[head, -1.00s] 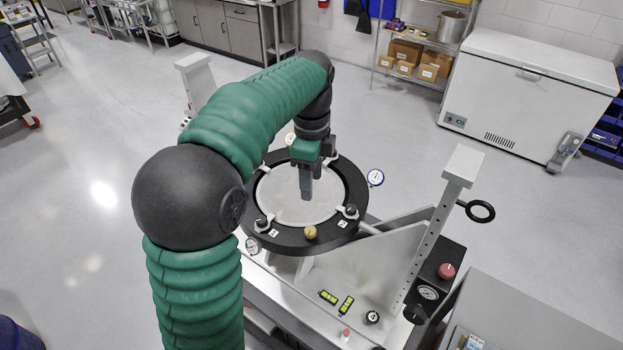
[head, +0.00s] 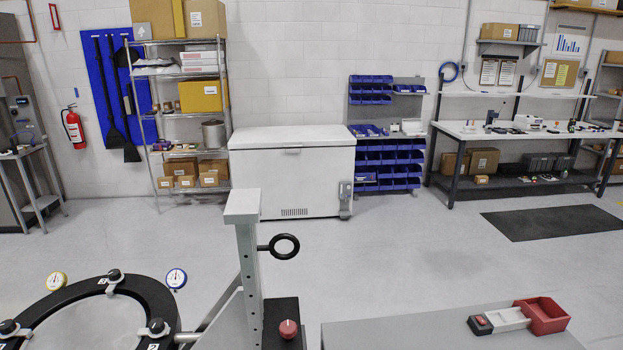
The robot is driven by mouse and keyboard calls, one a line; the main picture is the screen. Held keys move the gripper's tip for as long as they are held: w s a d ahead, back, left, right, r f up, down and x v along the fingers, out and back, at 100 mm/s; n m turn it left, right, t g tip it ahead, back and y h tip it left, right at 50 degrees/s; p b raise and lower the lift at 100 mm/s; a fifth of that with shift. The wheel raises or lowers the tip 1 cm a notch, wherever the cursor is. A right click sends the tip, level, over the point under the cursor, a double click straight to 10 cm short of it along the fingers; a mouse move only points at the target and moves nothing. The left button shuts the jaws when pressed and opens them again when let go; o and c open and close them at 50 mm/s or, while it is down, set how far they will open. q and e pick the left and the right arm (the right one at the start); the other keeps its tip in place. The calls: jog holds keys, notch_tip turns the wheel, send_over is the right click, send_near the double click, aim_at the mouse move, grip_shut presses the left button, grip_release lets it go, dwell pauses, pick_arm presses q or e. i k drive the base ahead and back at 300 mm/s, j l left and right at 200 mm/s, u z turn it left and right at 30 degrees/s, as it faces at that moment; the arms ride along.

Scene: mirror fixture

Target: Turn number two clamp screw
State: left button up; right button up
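The mirror fixture's black ring (head: 60,300) shows at the lower left, cut off by the bottom edge. The pale round mirror (head: 85,325) lies inside it. A clamp with a dark screw knob (head: 157,326) sits on the ring's right side, beside a small label (head: 153,347) that looks like a 2. Another clamp screw (head: 115,275) is at the far side, and a third (head: 8,327) is at the left edge. Neither of my grippers is in view.
A grey post (head: 247,260) with a black ring handle (head: 285,246) and a red knob (head: 288,329) stand right of the ring. Two dial gauges (head: 176,278) (head: 56,282) flank the far clamp. A grey surface (head: 440,330) holds a red bin (head: 541,315). Open floor lies beyond.

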aim_at(158, 328)
jog(key=u, duration=1)
